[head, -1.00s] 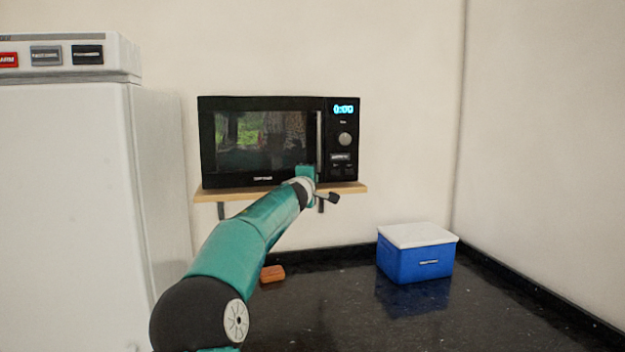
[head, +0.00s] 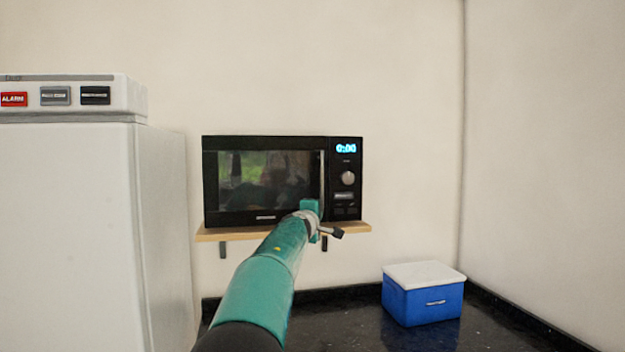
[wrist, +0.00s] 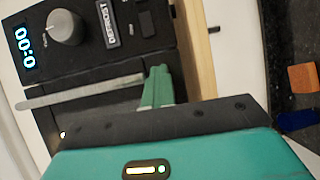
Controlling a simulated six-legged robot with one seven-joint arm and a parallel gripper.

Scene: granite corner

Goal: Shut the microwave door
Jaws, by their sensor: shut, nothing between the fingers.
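The black microwave (head: 262,224) stands on a wooden wall shelf. Its door (head: 265,180) looks flush with the front in the head view, though I cannot tell whether a small gap is left. The silver vertical handle (head: 322,175) is at the door's right edge. My gripper (head: 312,205) is in front of the lower handle, and my arm partly hides that corner. In the wrist view my gripper (wrist: 158,78) is shut and empty, its fingertips close to the lower end of the handle (wrist: 80,92). I cannot tell whether they touch. The control panel with knob (wrist: 64,27) shows above.
The wooden shelf (head: 350,229) is under the microwave. A white fridge (head: 80,220) stands at the left. A blue cooler with a white lid (head: 424,303) sits on the dark granite counter (head: 345,315). An orange block (wrist: 302,77) shows in the wrist view. The wall right of the microwave is clear.

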